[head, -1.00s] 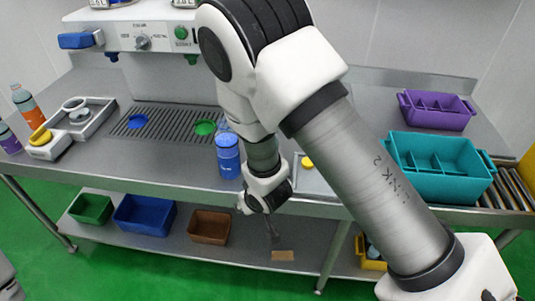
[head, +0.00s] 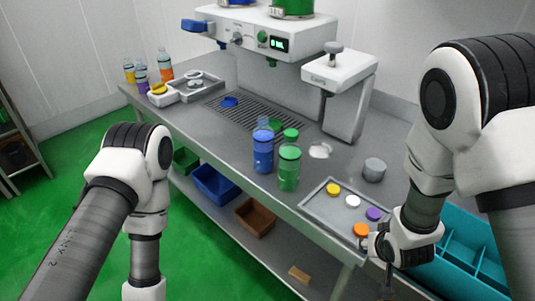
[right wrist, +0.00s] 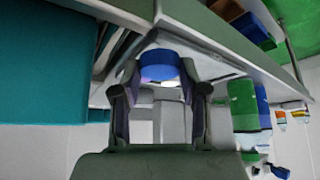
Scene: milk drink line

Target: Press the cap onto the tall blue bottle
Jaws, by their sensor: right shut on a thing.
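The tall blue bottle (head: 263,154) stands upright near the front edge of the bench in the head view, with a pale, clear neck on top. It also shows at the right of the right wrist view (right wrist: 263,106). A blue cap (right wrist: 158,64) is between the fingers of my right gripper (right wrist: 158,78), which is shut on it. In the head view my right gripper (head: 378,250) is by the right front of the cap tray, well right of the bottle; the blue cap cannot be made out there. My left arm comes in at the left, its fingers out of frame.
A green bottle (head: 289,168) stands close beside the blue one. The cap tray (head: 318,205) holds yellow, white, purple and orange caps. A press-like machine (head: 340,75) stands behind, with a grey cylinder (head: 374,170) on the bench. A teal crate (head: 470,245) is at the right.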

